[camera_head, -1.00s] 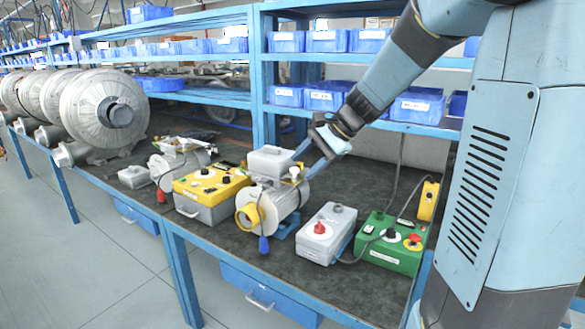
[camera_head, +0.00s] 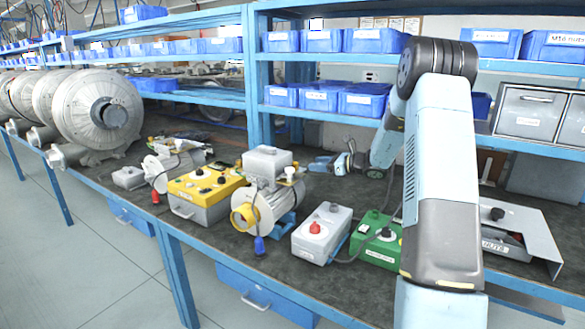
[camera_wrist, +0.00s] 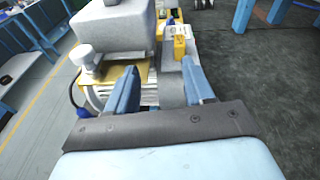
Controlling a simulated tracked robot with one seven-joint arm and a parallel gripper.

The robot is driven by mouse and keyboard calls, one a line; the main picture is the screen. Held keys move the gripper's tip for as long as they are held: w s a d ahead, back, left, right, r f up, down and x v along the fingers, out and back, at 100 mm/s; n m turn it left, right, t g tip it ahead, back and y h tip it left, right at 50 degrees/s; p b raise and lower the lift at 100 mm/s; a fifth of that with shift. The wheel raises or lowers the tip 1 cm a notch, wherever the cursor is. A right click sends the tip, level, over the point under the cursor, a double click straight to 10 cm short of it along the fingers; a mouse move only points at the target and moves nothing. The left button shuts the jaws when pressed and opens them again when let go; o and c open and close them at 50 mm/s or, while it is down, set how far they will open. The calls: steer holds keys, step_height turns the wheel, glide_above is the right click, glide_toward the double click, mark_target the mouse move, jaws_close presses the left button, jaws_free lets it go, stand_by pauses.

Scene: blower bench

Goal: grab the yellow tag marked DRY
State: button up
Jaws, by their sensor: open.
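In the wrist view a small yellow piece (camera_wrist: 180,44) stands just beyond my fingertips, right of centre; it may be the DRY tag, but I cannot read lettering on it. My gripper (camera_wrist: 161,88) is open, its two blue fingers apart with nothing clearly held between them. A motor with a grey top box (camera_wrist: 112,24) is close on the left. In the head view my gripper (camera_head: 327,164) is low over the bench, just right of and behind the motor (camera_head: 268,205). No marking DRY is legible in the head view.
A yellow control box (camera_head: 203,190) stands left of the motor. A grey box with a red knob (camera_head: 322,232) and a green box (camera_head: 377,240) stand right of it. Blue shelves with bins (camera_head: 365,100) rise behind. Dark bench top (camera_wrist: 240,75) is clear on the wrist view's right.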

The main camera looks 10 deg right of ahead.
steer(key=shift+m+t, duration=0.4)
steer(key=shift+m, duration=0.4)
steer(key=w+a+f, duration=0.1)
steer(key=w+a, duration=0.1)
steer(key=w, duration=0.1)
steer(key=w+a+f, duration=0.1)
steer(key=w+a, duration=0.2)
steer(key=w, duration=0.1)
steer(key=w+a+f, duration=0.1)
steer(key=w+a, duration=0.1)
steer(key=w, duration=0.2)
steer(key=shift+w+a+f, duration=0.2)
steer(key=shift+f, duration=0.15)
jaws_close()
